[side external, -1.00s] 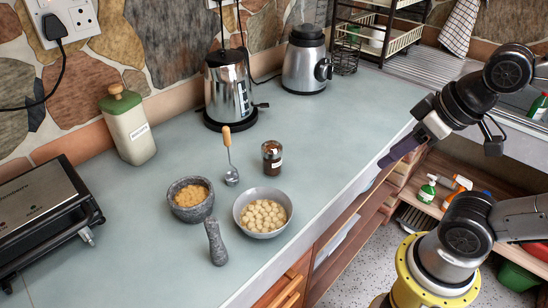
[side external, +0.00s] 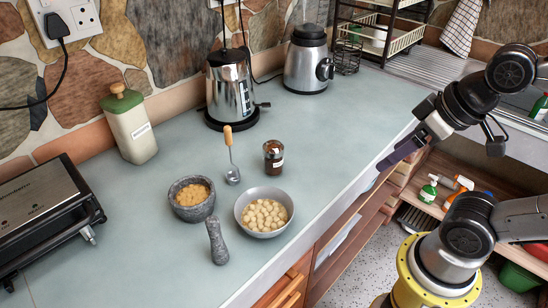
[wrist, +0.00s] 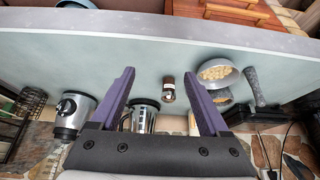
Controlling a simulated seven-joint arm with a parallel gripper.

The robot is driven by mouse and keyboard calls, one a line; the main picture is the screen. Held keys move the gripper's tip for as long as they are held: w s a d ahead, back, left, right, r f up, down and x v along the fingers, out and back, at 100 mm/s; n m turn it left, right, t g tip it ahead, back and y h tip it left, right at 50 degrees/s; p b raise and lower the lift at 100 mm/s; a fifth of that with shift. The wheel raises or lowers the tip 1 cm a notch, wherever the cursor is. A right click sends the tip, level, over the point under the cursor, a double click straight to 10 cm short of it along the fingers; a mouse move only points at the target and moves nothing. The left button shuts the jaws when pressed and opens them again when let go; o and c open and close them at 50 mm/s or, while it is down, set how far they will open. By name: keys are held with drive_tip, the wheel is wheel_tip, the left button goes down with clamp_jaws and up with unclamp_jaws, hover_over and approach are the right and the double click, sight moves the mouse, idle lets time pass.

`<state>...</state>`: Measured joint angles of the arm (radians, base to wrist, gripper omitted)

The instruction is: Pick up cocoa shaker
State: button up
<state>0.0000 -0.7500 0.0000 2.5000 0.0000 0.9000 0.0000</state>
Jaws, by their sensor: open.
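The cocoa shaker appears to be the small dark brown jar (side external: 273,157) with a pale label and a metallic lid. It stands upright on the grey-green counter, behind the bowl of pale round pieces. It also shows in the wrist view (wrist: 168,92), between my two purple fingers and some way beyond them. My gripper (side external: 388,163) is open and empty, off the counter's front edge and to the right of the jar. In the wrist view its fingers (wrist: 159,73) are spread wide apart. Nothing hides the jar.
A metal bowl (side external: 243,222), stone mortar (side external: 192,213), pestle (side external: 217,243) and wooden-handled spoon (side external: 230,160) lie near the jar. A kettle (side external: 230,90) and a blender-like appliance (side external: 306,60) stand behind. The counter (side external: 340,140) right of the jar is clear.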

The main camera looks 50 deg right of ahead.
drive_tip(key=shift+o, duration=1.1)
